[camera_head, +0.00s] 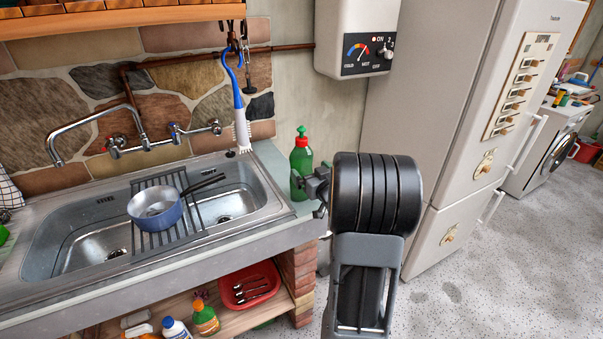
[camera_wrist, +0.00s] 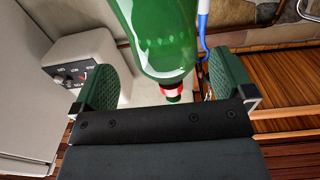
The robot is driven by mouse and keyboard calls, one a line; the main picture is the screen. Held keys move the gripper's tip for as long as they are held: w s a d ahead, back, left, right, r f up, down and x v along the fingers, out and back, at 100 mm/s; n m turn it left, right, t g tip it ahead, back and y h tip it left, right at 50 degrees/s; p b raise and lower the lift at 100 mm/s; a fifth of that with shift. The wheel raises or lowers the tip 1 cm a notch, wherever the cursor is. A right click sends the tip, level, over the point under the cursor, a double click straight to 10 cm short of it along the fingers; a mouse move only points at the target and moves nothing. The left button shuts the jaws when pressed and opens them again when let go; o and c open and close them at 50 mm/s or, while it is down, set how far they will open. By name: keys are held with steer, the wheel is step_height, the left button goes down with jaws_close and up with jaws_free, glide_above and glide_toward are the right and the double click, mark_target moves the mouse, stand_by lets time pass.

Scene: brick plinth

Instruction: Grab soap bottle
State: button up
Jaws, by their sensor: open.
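The soap bottle (camera_head: 301,158), green with a red collar and green cap, stands upright at the right end of the sink counter. My gripper (camera_head: 312,186) is at its lower right side in the head view; my arm hides part of the fingers there. In the wrist view the bottle (camera_wrist: 157,35) appears upside down, cap toward the bottom. It shows between the two green-padded fingers of my open gripper (camera_wrist: 164,78), with gaps on both sides. I cannot tell how deep it sits between them.
A steel sink (camera_head: 75,240) with a blue pan (camera_head: 156,212) lies left of the bottle. A blue-handled brush (camera_head: 237,95) hangs behind. A water heater (camera_head: 345,35) is above, and a fridge (camera_head: 435,120) stands right. Bottles and a red basin (camera_head: 249,285) sit on the lower shelf.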

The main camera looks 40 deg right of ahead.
mark_target(305, 167)
steer(key=shift+w+d+f+p, duration=0.15)
steer(key=shift+w+p, duration=0.25)
steer(key=shift+w, duration=1.05)
steer(key=shift+w+d+p, duration=0.1)
steer(key=shift+w+p, duration=0.25)
steer(key=shift+w, duration=1.1)
steer(key=shift+c, duration=0.3)
steer(key=c, duration=1)
